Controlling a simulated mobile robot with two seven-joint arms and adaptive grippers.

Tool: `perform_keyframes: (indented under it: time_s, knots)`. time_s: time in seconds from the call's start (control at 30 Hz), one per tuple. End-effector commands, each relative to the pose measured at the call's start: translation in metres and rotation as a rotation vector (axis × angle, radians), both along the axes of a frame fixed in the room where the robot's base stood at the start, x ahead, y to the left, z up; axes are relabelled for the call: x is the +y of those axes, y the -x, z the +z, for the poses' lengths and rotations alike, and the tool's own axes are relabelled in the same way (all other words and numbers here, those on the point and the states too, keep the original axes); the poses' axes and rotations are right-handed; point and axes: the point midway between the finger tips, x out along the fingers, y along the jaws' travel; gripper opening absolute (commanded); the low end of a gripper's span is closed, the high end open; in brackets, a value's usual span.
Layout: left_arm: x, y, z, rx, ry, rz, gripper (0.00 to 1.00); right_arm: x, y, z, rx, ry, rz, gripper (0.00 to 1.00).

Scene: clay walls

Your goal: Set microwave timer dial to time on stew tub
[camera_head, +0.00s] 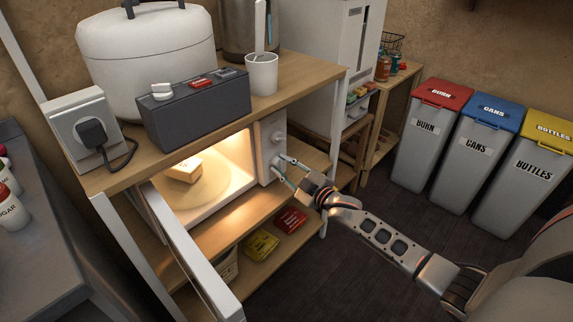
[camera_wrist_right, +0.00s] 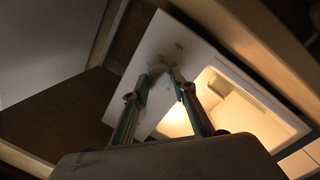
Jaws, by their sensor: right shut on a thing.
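The microwave (camera_head: 267,135) stands on the wooden shelf with its door (camera_head: 190,245) swung open and its inside lit. A pale stew tub (camera_head: 184,168) sits inside on the round plate; any writing on it is too small to read. The control panel at the right has an upper knob (camera_head: 279,136) and a lower timer dial (camera_wrist_right: 158,69). My right gripper (camera_head: 284,167) is at the lower dial, its two fingers shut on it. My left gripper is out of view.
A rice cooker (camera_head: 150,50), a dark grey box (camera_head: 197,108) and a white cup (camera_head: 262,75) stand on the shelf above. The open door juts forward at the left. Three bins, one being the red-lidded one (camera_head: 428,135), stand at the right.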

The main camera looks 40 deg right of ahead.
Motion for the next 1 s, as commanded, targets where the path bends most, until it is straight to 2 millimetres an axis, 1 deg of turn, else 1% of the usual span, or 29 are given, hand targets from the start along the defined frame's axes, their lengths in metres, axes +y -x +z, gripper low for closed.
perform_keyframes:
  time_s: [0.03,0.3,0.6,0.8,1.0]
  knots:
    - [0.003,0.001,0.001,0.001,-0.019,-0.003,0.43,-0.001,-0.003,0.013,-0.003,-0.04,-0.001,0.05]
    - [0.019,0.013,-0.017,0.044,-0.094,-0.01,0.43,-0.002,-0.002,0.011,0.047,-0.277,-0.001,0.05]
    - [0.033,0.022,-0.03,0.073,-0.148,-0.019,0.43,-0.002,-0.001,0.006,0.094,-0.497,0.0,0.05]
    - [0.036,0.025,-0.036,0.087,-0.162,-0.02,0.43,-0.002,-0.001,0.004,0.114,-0.589,0.0,0.05]
    - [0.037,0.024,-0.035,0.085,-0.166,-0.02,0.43,-0.002,-0.001,0.002,0.124,-0.634,-0.002,0.05]
